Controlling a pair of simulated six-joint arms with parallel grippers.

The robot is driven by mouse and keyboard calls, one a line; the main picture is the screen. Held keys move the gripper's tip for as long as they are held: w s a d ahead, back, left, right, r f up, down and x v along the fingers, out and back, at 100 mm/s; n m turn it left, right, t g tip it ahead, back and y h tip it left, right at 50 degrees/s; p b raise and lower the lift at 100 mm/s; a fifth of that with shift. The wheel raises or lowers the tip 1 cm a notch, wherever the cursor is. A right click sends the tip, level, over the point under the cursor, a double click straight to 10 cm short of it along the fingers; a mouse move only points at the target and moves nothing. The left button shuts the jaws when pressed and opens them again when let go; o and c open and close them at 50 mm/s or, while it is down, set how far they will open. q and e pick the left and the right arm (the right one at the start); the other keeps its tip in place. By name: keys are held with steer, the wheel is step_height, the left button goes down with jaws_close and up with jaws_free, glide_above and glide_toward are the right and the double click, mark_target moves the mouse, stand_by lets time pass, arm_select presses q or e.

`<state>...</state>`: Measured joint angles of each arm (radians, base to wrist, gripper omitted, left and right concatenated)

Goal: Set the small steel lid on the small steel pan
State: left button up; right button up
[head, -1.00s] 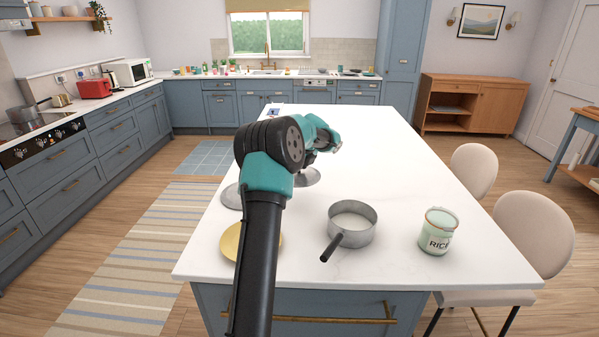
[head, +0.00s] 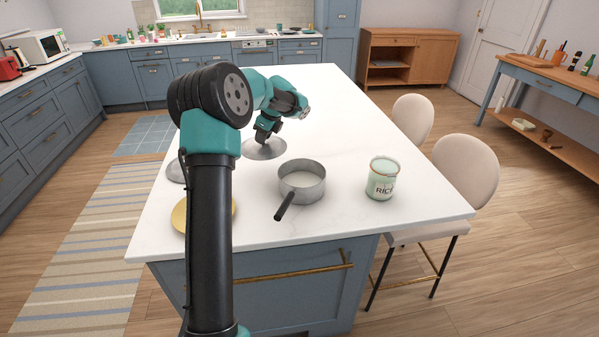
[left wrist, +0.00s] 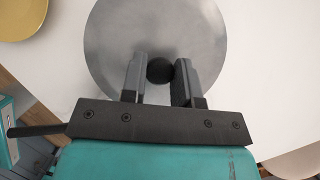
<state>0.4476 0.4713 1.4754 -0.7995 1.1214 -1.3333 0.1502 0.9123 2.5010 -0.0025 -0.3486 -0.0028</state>
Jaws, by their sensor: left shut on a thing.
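A round steel lid (head: 264,151) with a black knob is at the worktop's middle, behind and left of the small steel pan. My left gripper (head: 267,138) points down over it. In the left wrist view my left gripper (left wrist: 159,75) is shut on the black knob (left wrist: 160,69), with the lid's grey disc (left wrist: 115,45) beyond. I cannot tell whether the lid touches the worktop. The small steel pan (head: 302,183) stands open and upright, its black handle toward the front left. My right gripper is not in view.
A second grey disc (head: 174,172) and a gold disc (head: 180,218) lie at left, partly hidden by my left arm. The white worktop (head: 345,115) is clear behind the pan. Two chairs stand at right.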

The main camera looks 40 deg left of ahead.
arm_select(q)
steer(key=s+d+r+n+g+h, duration=0.1)
steer(key=s+d+n, duration=0.2)
steer(key=d, duration=0.6)
steer(key=s+d+r+n+g+h, duration=0.1)
steer(key=s+d+n, duration=0.2)
steer(key=d, duration=0.6)
steer(key=s+d+r+n+g+h, duration=0.1)
steer(key=s+d+n, duration=0.2)
steer(key=d, duration=0.6)
steer(key=shift+s+d+r+n, duration=0.25)
steer(key=shift+s+n, duration=0.1)
steer(key=shift+n, duration=0.35)
steer(key=shift+w+a+f, duration=0.1)
steer(key=shift+w, duration=0.05)
steer(key=w+a+f, duration=0.1)
steer(key=w+a, duration=0.9)
steer(key=w, duration=0.1)
steer(key=shift+a+f, duration=0.15)
steer(key=shift+a, duration=0.05)
steer(key=shift+w+a+f, duration=0.1)
steer(key=shift+w+f, duration=0.05)
steer(key=shift+f, duration=0.75)
steer(key=shift+w+a+f, duration=0.1)
steer(key=shift+f, duration=0.8)
steer(key=shift+f, duration=0.6)
